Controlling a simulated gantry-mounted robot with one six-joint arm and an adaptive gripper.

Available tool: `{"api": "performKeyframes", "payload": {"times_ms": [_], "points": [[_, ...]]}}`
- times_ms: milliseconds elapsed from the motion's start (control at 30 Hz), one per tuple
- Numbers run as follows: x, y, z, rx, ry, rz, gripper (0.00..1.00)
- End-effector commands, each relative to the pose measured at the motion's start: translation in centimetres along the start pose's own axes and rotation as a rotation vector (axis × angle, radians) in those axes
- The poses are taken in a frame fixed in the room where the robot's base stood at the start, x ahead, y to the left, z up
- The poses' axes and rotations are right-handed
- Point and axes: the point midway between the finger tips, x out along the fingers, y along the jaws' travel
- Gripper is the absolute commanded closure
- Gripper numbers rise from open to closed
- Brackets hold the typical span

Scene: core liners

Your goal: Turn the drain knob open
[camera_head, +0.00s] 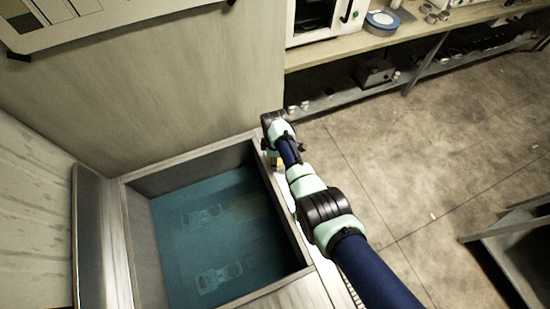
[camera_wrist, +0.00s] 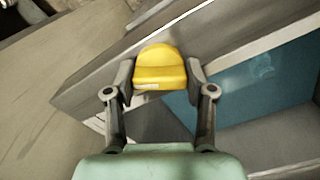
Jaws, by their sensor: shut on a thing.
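The yellow drain knob (camera_wrist: 160,68) sits between my gripper's fingertips in the wrist view. My gripper (camera_wrist: 161,76) is shut on the knob, one finger against each side. In the head view my gripper (camera_head: 272,160) is at the right rim of the tank, near its far right corner, and mostly hidden by my arm. The tank (camera_head: 290,225) holds blue water (camera_head: 205,240). I cannot tell from these frames how far the knob is turned.
Blurred objects (camera_head: 218,277) lie under the water. A wall stands behind the tank. A wooden bench (camera_head: 350,47) with a white machine (camera_head: 318,30) and a blue round item (camera_head: 382,22) is at the back right. The floor (camera_head: 430,150) right of the tank is clear.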

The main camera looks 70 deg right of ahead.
Motion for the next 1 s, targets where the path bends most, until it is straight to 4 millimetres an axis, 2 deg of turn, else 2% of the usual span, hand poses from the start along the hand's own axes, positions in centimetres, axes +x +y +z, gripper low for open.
{"api": "performKeyframes", "payload": {"times_ms": [500,1000], "points": [[-0.02,0.01,-0.01,-0.403,0.0,0.0,0.81],[-0.02,0.01,-0.01,-0.526,0.0,0.0,0.81]]}}
